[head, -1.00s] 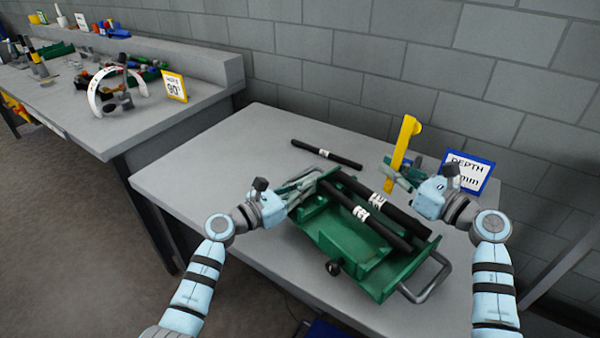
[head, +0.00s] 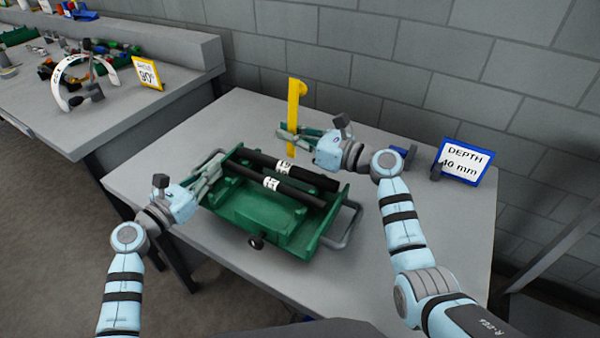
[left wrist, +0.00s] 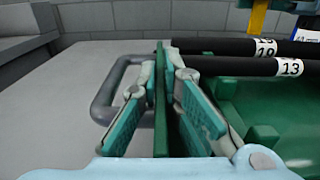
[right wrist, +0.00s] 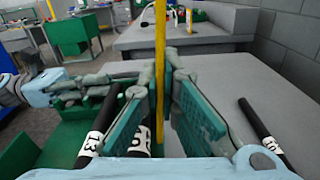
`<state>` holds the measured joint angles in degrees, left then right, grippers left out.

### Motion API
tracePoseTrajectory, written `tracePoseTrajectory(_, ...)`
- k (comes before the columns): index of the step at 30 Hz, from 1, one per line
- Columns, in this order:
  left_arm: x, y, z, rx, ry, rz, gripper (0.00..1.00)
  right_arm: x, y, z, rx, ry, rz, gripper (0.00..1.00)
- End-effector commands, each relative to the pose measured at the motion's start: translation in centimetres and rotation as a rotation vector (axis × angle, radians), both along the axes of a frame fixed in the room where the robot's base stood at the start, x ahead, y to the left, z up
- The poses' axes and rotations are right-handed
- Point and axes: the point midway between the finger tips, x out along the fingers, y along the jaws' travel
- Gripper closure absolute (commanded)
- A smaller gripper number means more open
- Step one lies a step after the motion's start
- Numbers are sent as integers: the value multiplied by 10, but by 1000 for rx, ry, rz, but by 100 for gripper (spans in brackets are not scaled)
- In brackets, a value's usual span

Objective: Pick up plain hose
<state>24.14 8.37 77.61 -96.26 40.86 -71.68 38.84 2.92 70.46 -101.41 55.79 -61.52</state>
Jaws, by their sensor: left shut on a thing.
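Two black hoses lie side by side in the green tray (head: 240,212). The front hose (head: 306,197) has a white band marked 13, and the rear hose (head: 318,178) one that looks like 19. A third black hose (right wrist: 258,120) with a white band lies on the table in the right wrist view; my right gripper seems to hide it in the head view. I cannot tell which is plain. My left gripper (head: 214,172) is shut on the tray's end wall (left wrist: 161,100). My right gripper (head: 290,137) is shut on the yellow gauge (head: 294,103), behind the tray.
A blue-framed sign (head: 466,162) reading DEPTH 40 mm stands at the table's right back. A grey bench (head: 170,85) with a white arc, a 90° sign (head: 148,73) and several small parts is at the left. The grey table (head: 160,150) has bare room left of the tray.

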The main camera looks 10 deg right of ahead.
Motion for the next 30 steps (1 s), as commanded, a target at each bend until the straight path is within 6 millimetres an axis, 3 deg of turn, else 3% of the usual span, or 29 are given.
tracePoseTrajectory(8, 0, 0, -6, 1, 1, -1, 100, 0, 1, -1, 6, -7, 1, 100)
tracePoseTrajectory(23, -1, 1, -49, 1, 1, 0, 100, 0, 2, -45, 6, -6, 3, 100)
tracePoseTrajectory(24, -1, 1, -48, 2, 5, 0, 89, 0, 2, -44, 3, -3, 4, 92)
tracePoseTrajectory(27, -1, 1, -46, 2, 4, 0, 74, 0, 2, -42, 3, -2, 3, 76)
tracePoseTrajectory(30, -1, 1, -45, 1, 3, 0, 74, 0, 2, -43, 2, -1, 3, 75)
